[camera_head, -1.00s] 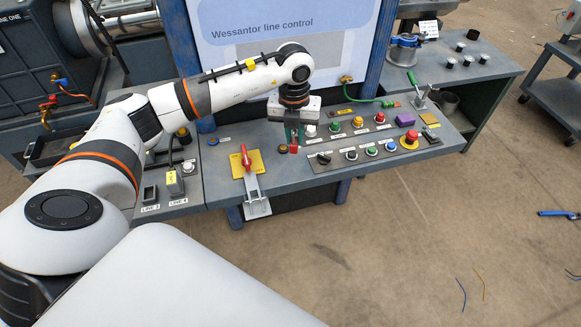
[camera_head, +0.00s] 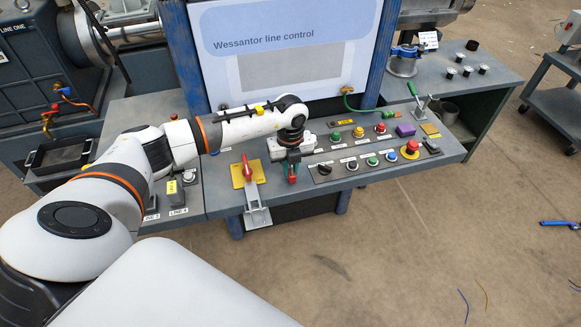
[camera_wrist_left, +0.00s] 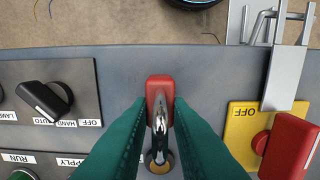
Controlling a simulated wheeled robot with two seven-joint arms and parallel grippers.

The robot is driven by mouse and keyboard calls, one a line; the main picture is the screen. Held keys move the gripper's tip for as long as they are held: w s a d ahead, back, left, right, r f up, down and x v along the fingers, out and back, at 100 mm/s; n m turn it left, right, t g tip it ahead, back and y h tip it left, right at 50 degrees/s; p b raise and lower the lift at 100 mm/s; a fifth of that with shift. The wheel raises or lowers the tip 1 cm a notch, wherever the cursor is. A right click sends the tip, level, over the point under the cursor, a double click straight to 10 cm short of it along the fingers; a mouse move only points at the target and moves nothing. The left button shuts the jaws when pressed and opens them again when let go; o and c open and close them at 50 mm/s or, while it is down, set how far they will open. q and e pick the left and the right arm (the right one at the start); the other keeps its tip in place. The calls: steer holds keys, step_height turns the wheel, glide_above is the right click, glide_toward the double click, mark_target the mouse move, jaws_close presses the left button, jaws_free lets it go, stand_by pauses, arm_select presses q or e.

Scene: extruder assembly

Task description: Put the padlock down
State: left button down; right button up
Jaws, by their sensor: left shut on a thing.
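The padlock has a red body (camera_wrist_left: 160,88) and a bright metal shackle. My left gripper (camera_wrist_left: 158,120) is shut on it, with the green fingers on either side of the shackle. In the head view the padlock (camera_head: 292,180) shows as a small red shape below my left gripper (camera_head: 291,166), over the front part of the grey console (camera_head: 228,203). It is between the red-handled switch on its yellow plate (camera_head: 238,177) and the black selector knob (camera_head: 324,170). Whether the padlock touches the console top cannot be told. My right gripper is not in view.
A round button with a yellowish rim (camera_wrist_left: 160,164) lies close behind the padlock. A metal hasp bracket (camera_head: 257,214) reaches over the console's front edge beside the switch. Several coloured buttons and a red emergency stop (camera_head: 410,149) are to the right. Bare console lies around the padlock.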

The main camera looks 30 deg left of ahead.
arm_select(q)
steer(key=shift+f, duration=0.3)
steer(key=c, duration=1.3)
jaws_free()
steer(key=shift+f, duration=0.15)
steer(key=shift+c, duration=0.2)
